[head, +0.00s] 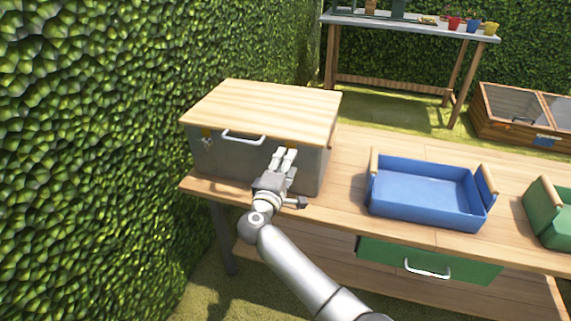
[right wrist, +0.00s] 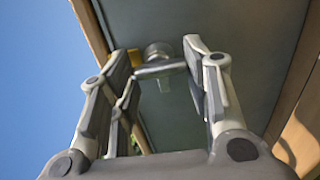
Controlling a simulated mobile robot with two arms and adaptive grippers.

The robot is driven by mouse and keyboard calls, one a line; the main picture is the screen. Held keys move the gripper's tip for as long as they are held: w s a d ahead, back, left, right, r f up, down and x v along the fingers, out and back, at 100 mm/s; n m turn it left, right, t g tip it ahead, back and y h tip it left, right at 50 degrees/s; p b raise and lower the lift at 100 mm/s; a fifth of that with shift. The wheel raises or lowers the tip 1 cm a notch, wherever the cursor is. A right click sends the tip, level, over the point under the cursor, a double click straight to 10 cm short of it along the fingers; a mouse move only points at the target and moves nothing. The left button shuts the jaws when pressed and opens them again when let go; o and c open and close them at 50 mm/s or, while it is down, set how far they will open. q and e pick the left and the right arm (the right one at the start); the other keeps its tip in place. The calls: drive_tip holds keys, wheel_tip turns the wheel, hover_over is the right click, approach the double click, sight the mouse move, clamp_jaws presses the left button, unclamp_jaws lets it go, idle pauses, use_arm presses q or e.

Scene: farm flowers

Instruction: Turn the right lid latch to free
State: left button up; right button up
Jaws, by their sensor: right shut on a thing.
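A grey metal box with a pale wooden lid (head: 265,105) stands at the left end of the wooden bench. The lid lies flat and closed on the box. A light handle (head: 243,137) is on the box front, and the left latch (head: 207,141) is near its left corner. My right gripper (head: 284,156) is at the right part of the front. In the right wrist view, the right lid latch (right wrist: 158,70) is a metal lever on a round pivot, between my fingers, which are shut on it. My fingers hide this latch in the head view. My left gripper is out of view.
A blue tray (head: 425,192) with wooden ends stands right of the box, and a green one (head: 549,222) is farther right. Bare bench top (head: 345,160) lies between box and blue tray. A hedge (head: 90,150) rises close on the left.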

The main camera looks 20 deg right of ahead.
drive_tip(key=o, duration=1)
drive_tip(key=shift+o, duration=0.2)
drive_tip(key=shift+a, duration=0.1)
drive_tip(key=v, duration=1.2)
drive_tip(key=shift+f, duration=0.15)
